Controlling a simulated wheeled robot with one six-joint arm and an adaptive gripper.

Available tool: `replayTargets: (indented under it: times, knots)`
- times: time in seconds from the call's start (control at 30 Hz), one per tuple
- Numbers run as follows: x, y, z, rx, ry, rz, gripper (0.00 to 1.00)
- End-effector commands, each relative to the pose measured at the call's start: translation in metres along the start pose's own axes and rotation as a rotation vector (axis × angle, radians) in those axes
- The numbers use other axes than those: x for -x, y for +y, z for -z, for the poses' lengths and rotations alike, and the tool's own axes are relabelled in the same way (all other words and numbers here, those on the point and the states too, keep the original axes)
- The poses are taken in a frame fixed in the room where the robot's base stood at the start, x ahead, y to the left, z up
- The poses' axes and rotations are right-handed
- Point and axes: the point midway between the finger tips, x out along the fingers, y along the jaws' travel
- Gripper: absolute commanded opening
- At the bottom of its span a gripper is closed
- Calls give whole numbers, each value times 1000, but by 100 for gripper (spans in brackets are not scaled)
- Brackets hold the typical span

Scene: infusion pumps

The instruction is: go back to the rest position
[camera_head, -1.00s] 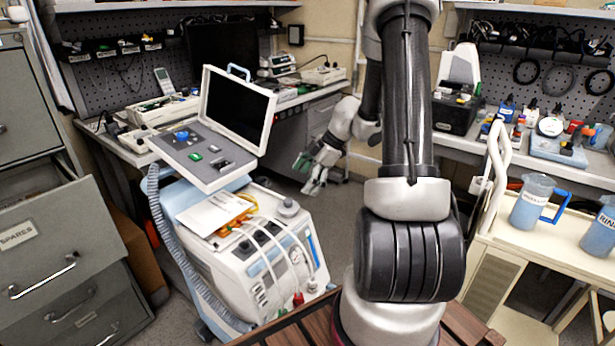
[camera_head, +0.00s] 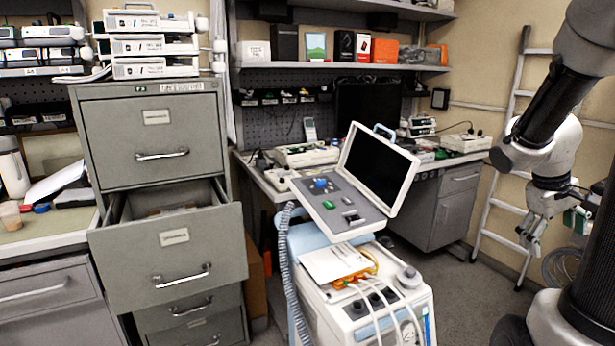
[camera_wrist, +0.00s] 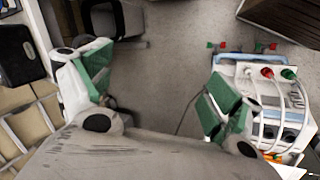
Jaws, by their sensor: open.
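My gripper (camera_head: 531,233) hangs at the right of the head view, below my bent arm and in front of the ladder. It points down and holds nothing. In the wrist view its two green-padded fingers (camera_wrist: 150,92) are spread wide apart, with only grey floor between them. The white and blue medical machine (camera_head: 365,300) stands left of my gripper in the head view, and it also shows at the right of the wrist view (camera_wrist: 262,92). My gripper is apart from it.
A grey filing cabinet (camera_head: 150,120) stands at the left with one drawer (camera_head: 180,262) pulled out. A workbench (camera_head: 440,170) runs behind the machine. A ladder (camera_head: 505,150) leans on the back wall. Grey floor (camera_head: 470,290) is clear between the machine and my arm.

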Motion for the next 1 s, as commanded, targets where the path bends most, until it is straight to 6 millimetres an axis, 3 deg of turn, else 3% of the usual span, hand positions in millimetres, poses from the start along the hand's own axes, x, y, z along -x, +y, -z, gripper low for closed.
replayTargets:
  times: [0.03,0.2,0.33,0.5,0.6,1.0]
  knots:
    - [25,-22,-20,-60,-3,46,91]
    - [85,-106,-72,-183,33,266,91]
    - [122,-147,-83,-188,160,376,91]
    - [153,-156,-84,-129,314,388,91]
    - [162,-159,-83,-103,354,392,91]
    - [162,-161,-82,-95,353,393,91]
